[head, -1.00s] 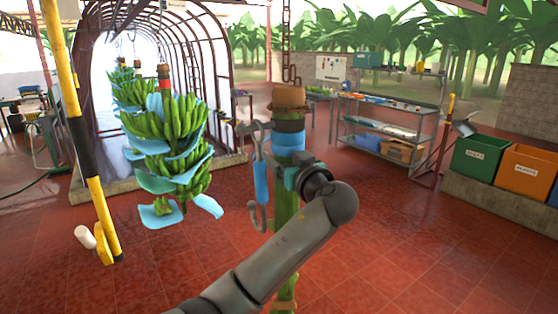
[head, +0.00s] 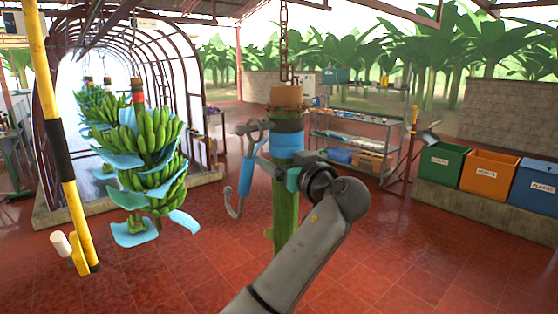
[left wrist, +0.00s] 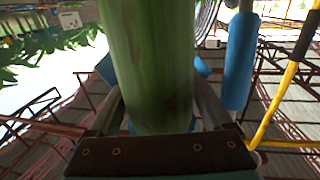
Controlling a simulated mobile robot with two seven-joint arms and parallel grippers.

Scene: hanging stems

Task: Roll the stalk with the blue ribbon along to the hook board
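The stalk (head: 286,215) is a bare green stem, hanging upright beneath a chain. It has a brown top and a blue ribbon (head: 287,143) around its upper part. My left gripper (head: 277,174) is at the stalk just below the ribbon. In the left wrist view the stalk (left wrist: 150,60) fills the space between my two fingers (left wrist: 160,110), which appear to press on its sides. My right gripper is not in view.
A blue-handled metal hook (head: 246,176) hangs tilted left of the stalk. Banana bunches (head: 150,150) hang at left beside a yellow-black pole (head: 62,150). A shelf rack (head: 365,130) and bins (head: 490,172) stand at right. Red floor (head: 400,235) is open between.

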